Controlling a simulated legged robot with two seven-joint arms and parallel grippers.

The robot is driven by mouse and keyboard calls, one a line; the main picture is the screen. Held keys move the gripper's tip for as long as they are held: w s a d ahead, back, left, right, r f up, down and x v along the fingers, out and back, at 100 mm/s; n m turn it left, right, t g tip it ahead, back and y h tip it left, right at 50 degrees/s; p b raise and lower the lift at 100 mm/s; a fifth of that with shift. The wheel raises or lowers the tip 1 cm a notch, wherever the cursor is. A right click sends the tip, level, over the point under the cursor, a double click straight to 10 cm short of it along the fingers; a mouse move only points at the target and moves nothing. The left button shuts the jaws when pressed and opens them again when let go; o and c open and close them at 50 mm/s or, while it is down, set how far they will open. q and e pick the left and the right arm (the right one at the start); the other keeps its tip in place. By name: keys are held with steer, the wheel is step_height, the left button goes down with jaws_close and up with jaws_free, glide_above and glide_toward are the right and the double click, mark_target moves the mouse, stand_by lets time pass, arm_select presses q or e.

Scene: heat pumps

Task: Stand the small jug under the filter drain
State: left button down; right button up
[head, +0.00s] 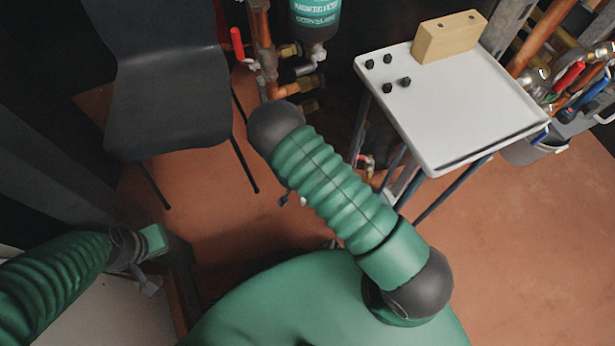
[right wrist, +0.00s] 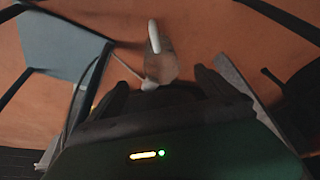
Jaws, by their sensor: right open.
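The filter (head: 315,18) is a teal-labelled cylinder at the top of the head view, with a metal drain fitting (head: 310,67) below it. In the right wrist view, a small pale grey, jug-like vessel (right wrist: 161,66) with a whitish handle (right wrist: 153,36) shows over the orange floor, between and just beyond my right fingertips. My right gripper (right wrist: 161,80) is open, its dark fingers apart; I cannot tell whether they touch the vessel. My right arm hides this gripper in the head view. My left gripper (head: 147,262) is low at the left, away from the filter; its jaws are unclear.
A white tray table (head: 470,105) at right holds a wooden block (head: 450,37) and several black knobs (head: 388,88). A dark chair (head: 165,95) stands at left. Copper pipes with a red-handled valve (head: 237,44) rise beside the filter. Orange floor (head: 520,230) is clear at lower right.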

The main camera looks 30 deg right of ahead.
steer(key=a+r+n+y, duration=0.3)
steer(key=a+r, duration=0.1)
steer(key=r, duration=1.1)
steer(key=s+d+r+n, duration=0.2)
steer(key=s+r+n, duration=0.4)
steer(key=s+r, duration=0.6)
step_height(320, 180, up, 3)
steer(key=shift+r+n, duration=0.1)
steer(key=shift+n, duration=0.2)
